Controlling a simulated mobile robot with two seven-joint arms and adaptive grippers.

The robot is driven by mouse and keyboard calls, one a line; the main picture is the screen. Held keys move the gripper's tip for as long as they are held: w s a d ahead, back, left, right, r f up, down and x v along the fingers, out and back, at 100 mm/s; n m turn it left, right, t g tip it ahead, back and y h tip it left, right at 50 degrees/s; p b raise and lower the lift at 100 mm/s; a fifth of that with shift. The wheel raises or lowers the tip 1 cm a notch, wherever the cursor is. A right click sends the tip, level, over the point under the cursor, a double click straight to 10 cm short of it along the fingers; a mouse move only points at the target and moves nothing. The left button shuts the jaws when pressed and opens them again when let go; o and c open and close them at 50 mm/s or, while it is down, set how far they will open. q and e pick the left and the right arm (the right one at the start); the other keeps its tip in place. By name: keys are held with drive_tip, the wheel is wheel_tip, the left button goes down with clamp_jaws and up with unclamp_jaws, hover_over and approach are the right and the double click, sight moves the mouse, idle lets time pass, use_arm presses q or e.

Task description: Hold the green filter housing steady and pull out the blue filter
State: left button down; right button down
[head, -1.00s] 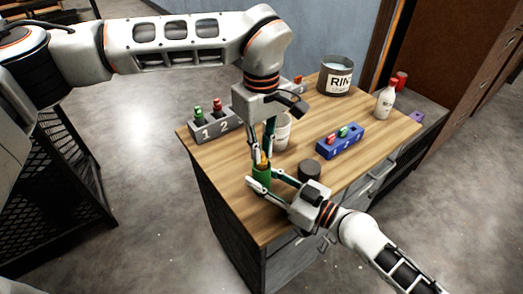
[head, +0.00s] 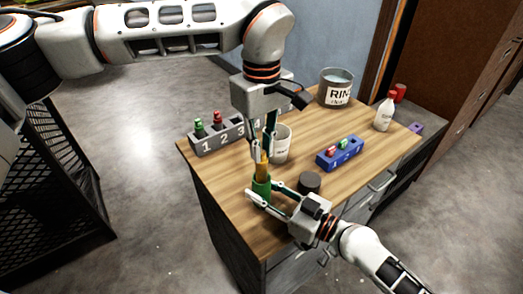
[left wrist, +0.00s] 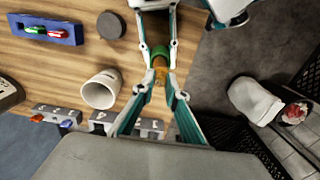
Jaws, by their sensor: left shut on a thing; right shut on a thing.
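The green filter housing (head: 261,188) stands upright near the front edge of the wooden table. My right gripper (head: 264,193) is shut on it from the right, one finger on each side. A filter (head: 264,170), amber-orange rather than blue, stands out of the top of the housing. My left gripper (head: 263,154) points down and is shut on its upper part. In the left wrist view the filter (left wrist: 160,74) shows between the fingers, with the green housing (left wrist: 159,54) beyond. The filter's lower end is hidden in the housing.
A dark round cap (head: 309,182) and a white cup (head: 281,144) stand close by. A grey numbered rack (head: 206,141) and a blue rack (head: 340,154) hold small coloured parts. A RINSE-type bucket (head: 336,88) and a white bottle (head: 384,115) stand further back.

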use_arm(q)
drive_tip(key=shift+r, duration=2.75)
use_arm(e)
drive_tip(key=c, duration=1.4)
unclamp_jaws()
drive_tip(key=shift+c, duration=0.2)
drive_tip(key=v, duration=1.2)
drive_tip(key=shift+d, duration=0.1)
